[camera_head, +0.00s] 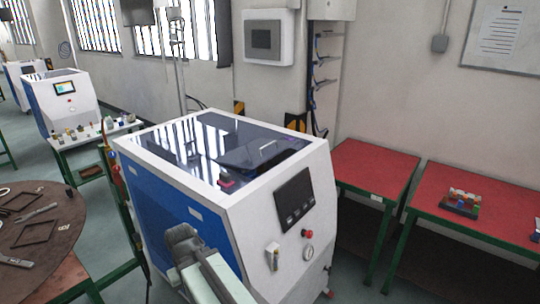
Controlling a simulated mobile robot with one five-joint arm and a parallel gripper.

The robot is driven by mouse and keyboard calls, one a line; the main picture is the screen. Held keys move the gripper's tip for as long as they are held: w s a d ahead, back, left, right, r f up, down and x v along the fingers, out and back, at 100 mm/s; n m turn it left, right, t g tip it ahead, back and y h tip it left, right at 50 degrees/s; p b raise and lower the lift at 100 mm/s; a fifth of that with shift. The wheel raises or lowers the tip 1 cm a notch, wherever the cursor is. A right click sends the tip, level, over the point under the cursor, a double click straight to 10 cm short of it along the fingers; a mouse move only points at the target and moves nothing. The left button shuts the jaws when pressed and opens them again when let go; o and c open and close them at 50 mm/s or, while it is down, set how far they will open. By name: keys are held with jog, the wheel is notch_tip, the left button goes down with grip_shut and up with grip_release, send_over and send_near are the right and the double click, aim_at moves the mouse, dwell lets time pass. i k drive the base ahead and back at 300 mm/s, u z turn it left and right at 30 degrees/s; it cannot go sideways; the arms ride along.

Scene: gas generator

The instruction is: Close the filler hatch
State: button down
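The gas generator (215,205) is a white and blue cabinet in the middle of the view, with a dark, glossy top. A dark hatch panel (245,157) with a light bar handle (267,149) is on the right part of the top. I cannot clearly tell whether it lies flush or is slightly raised. A small pink-red part (228,183) is near the top's front edge. My arm comes up from the bottom in front of the cabinet. My gripper (180,236) is at its dark grey end, below the top's front edge and apart from the hatch; its fingers cannot be made out.
Red-topped tables (375,168) stand at the right, one with a small coloured block set (461,203). A round brown table (38,228) with tools is at the left. A dark screen (295,199), a red button and a gauge are on the cabinet's front.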

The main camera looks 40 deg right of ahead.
aim_at(251, 155)
jog(key=z, duration=0.05)
jog(key=i, duration=0.95)
jog(key=u, duration=0.05)
